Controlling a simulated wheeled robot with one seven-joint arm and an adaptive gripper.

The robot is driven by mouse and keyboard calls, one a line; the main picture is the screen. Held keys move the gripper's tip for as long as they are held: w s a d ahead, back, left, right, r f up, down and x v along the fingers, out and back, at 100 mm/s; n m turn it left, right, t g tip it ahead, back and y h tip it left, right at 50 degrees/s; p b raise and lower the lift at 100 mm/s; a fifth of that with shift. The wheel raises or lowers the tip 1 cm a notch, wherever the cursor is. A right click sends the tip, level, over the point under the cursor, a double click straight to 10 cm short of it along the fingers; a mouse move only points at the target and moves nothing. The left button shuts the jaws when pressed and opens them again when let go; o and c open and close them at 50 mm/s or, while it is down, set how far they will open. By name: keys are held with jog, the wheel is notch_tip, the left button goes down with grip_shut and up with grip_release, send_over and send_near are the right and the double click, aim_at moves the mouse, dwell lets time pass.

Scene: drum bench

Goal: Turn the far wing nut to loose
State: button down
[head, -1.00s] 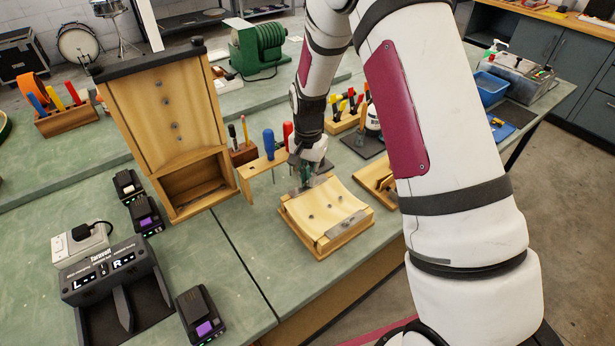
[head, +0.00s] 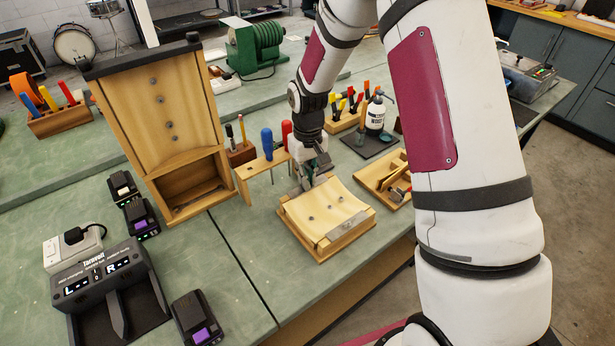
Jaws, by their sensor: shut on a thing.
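The wooden jig (head: 290,228) sits on the green bench, with a pale curved shell (head: 326,205) lying in it. A metal clamp bar (head: 347,226) crosses its near edge. My gripper (head: 307,186) points down at the jig's far edge. Its fingers are shut around the far wing nut, which they hide. The nut's angle cannot be seen.
A wooden tool rack (head: 265,162) with blue and red handled drivers stands just left of my gripper. A wooden tray (head: 370,172) lies to the right, and a white bottle (head: 376,115) stands behind it. A tall wooden case (head: 160,110) stands at left.

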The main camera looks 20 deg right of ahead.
jog(key=n, duration=0.5)
jog(key=shift+w+a+r+n, duration=0.1)
jog(key=shift+w+n, duration=0.05)
jog(key=shift+n, duration=0.15)
jog(key=n, duration=1.1)
jog(key=shift+n, duration=0.3)
jog(key=shift+n+p, duration=0.4)
jog(key=shift+n, duration=1.5)
jog(key=c, duration=1.7)
grip_release()
jog(key=shift+o, duration=0.2)
